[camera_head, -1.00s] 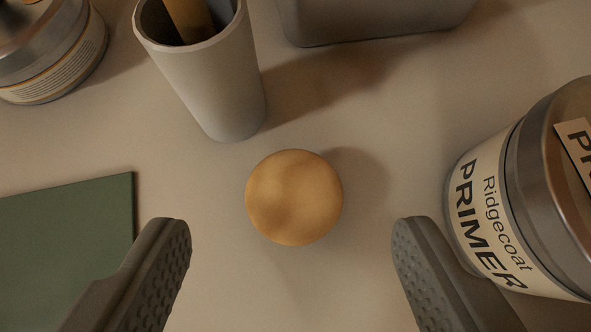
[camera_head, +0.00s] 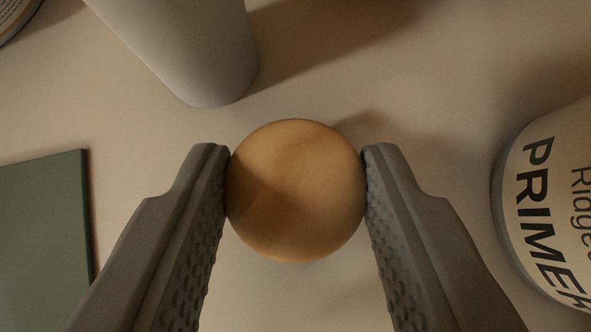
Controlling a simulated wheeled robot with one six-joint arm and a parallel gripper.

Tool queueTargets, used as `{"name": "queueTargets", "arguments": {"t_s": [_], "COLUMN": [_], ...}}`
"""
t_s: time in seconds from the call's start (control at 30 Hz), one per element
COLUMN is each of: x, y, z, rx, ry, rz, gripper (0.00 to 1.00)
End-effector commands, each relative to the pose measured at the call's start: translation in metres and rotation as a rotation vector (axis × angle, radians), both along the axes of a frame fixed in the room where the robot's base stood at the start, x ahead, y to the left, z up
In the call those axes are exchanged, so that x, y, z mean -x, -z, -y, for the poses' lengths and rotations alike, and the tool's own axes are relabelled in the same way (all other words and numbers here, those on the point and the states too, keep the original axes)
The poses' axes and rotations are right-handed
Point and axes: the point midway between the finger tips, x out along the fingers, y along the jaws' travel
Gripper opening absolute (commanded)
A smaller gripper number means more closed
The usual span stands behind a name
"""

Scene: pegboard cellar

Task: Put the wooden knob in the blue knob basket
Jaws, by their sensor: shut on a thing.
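The wooden knob (camera_head: 296,190) is a round, light-brown ball in the middle of the view. My gripper (camera_head: 296,180) is shut on it, with one dark grey finger touching its left side and the other its right side. The knob is at the pale tabletop; I cannot tell whether it is touching the surface or just above it. The blue knob basket is not in view.
A grey cup (camera_head: 190,50) stands just beyond the knob at the upper left. A primer can (camera_head: 550,205) stands at the right edge. A flat green thing (camera_head: 42,235) lies at the left. Part of another can (camera_head: 14,16) shows in the top left corner.

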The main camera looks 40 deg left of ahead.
Motion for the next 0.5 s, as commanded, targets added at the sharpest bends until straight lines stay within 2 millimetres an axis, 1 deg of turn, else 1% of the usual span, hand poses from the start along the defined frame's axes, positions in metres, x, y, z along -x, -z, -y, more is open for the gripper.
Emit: {"name": "queueTargets", "arguments": {"t_s": [0.17,0.27,0.37,0.5], "x": [0.000,0.000,0.000,0.000], "y": [-0.003,-0.012,-0.029,-0.060], "z": [0.000,0.000,0.000,0.000], "rx": [0.000,0.000,0.001,0.001], "ry": [-0.001,-0.001,-0.001,-0.001], "rz": [0.001,0.003,0.005,0.005], "gripper": [0.13,0.13,0.13,0.13]}}
